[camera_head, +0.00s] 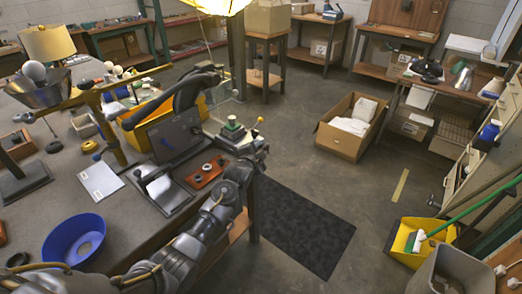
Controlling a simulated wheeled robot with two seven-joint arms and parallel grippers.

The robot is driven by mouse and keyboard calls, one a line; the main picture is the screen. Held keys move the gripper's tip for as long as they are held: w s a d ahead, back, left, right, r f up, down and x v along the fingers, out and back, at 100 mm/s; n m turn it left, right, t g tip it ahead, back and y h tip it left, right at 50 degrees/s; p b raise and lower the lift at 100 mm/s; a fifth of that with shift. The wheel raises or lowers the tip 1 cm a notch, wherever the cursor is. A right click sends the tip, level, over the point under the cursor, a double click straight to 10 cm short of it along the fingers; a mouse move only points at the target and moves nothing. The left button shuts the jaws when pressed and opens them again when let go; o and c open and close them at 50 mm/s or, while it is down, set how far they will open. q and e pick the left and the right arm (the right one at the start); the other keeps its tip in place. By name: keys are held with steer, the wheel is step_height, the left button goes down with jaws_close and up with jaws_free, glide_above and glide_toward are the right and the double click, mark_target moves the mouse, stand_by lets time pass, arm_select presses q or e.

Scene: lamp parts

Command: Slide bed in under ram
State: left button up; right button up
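My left arm comes in from the bottom left, and its gripper (252,155) is at the table's right edge, beside a small grey fixture (235,136). The fixture carries a green and white piece (232,125) and a lever with a yellow knob (258,121). The fingers are small and dark against it, so I cannot tell whether they are open or touching it. A dark plate with a metal lever (158,186) lies left of the gripper. A dark upright panel (172,136) stands behind it. I cannot clearly make out which parts are the bed and ram. My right gripper is not in view.
The crowded grey table (130,222) holds a blue bowl (74,239), a white sheet (100,181), an orange tray (207,171) and a brass-coloured lamp arm (112,130). A cardboard box (341,139) and a black mat (300,228) are on the floor to the right.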

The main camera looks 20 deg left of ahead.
arm_select(q)
steer(key=shift+r, duration=0.15)
steer(key=shift+s+d, duration=0.1)
steer(key=shift+s, duration=0.1)
steer(key=v, duration=1)
steer(key=shift+s, duration=0.2)
